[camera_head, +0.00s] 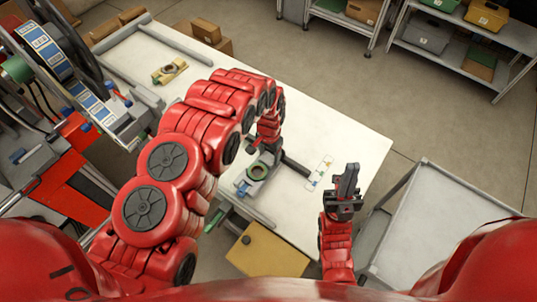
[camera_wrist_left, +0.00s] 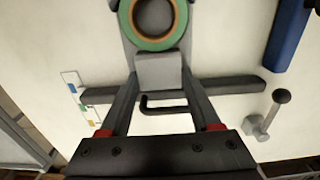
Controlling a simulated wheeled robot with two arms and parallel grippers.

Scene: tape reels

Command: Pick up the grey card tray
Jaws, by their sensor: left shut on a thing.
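The grey card tray (camera_head: 245,186) is on the white table, with a green ring-shaped reel (camera_head: 258,171) on it. In the left wrist view the tray (camera_wrist_left: 158,72) has a pale grey block-like end facing me, and the reel (camera_wrist_left: 152,42) lies beyond it. My left gripper (camera_head: 257,160) is over the tray in the head view. In the left wrist view its two dark fingers (camera_wrist_left: 160,68) are shut on the tray's grey end, one on each side. My right gripper (camera_head: 347,181) points up, off the table's front right edge, with its fingers together and empty.
A dark bar (camera_wrist_left: 235,85) lies across the table by the tray. A card strip with coloured marks (camera_head: 320,172) lies to its right. Another holder with a reel (camera_head: 170,70) is further back. A reel machine (camera_head: 60,60) stands at left, a grey-topped cart (camera_head: 440,220) at right.

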